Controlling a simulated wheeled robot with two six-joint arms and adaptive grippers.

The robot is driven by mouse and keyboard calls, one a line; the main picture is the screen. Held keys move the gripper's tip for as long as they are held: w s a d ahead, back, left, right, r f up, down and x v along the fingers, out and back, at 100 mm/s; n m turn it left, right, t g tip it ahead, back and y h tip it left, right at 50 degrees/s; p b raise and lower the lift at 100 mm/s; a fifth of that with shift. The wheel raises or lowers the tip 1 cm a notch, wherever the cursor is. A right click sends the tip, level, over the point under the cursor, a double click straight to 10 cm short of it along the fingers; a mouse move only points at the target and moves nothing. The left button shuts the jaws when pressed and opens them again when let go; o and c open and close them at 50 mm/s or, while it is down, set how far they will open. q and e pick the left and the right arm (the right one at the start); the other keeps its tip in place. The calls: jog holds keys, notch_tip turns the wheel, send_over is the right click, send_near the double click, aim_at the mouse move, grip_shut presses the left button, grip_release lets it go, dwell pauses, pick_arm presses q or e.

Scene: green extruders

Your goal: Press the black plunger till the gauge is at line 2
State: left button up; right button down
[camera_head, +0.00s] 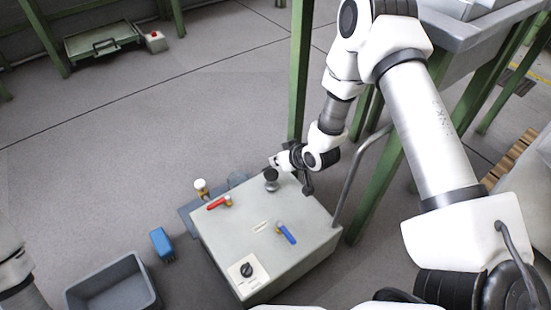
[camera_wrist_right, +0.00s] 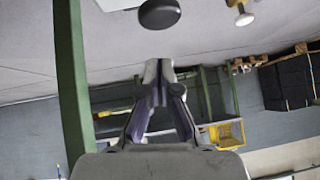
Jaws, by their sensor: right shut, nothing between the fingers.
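The black plunger (camera_head: 271,174) stands upright on top of a grey box (camera_head: 262,258), near its far edge. Its round black head also shows in the right wrist view (camera_wrist_right: 159,13), ahead of the fingertips, with a gap in the picture. My right gripper (camera_head: 276,163) is beside the plunger head at the far side of the box; its fingers (camera_wrist_right: 158,68) are shut and hold nothing. I cannot make out a gauge or its lines. Part of my left arm shows at the left edge, but its gripper is out of view.
The box top also carries a red lever (camera_head: 218,203), a blue lever (camera_head: 287,234) and a black dial (camera_head: 246,270). A white knob (camera_head: 200,184) stands by its far left corner. A blue object (camera_head: 162,244) and a grey bin (camera_head: 112,285) are on the left. A green post (camera_head: 300,70) rises behind.

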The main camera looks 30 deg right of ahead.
aim_at(277, 178)
notch_tip(277, 178, down, 3)
jog(key=shift+a+f+b, duration=0.15)
jog(key=shift+b, duration=0.65)
jog(key=shift+s+a+f+b, duration=0.1)
jog(key=shift+s+f+b, duration=0.05)
jog(key=shift+f+b, duration=0.3)
pick_arm(q)
jog(key=f, duration=0.3)
jog(key=shift+w+a+f, duration=0.35)
jog(key=shift+f, duration=0.05)
pick_arm(e)
jog(key=shift+r, duration=0.1)
pick_arm(q)
jog(key=shift+r, duration=0.1)
pick_arm(e)
notch_tip(277, 178, down, 4)
jog(key=shift+f+b, duration=0.1)
jog(key=shift+b, duration=0.6)
pick_arm(q)
jog(key=shift+f, duration=0.7)
pick_arm(e)
jog(key=shift+s, duration=0.1)
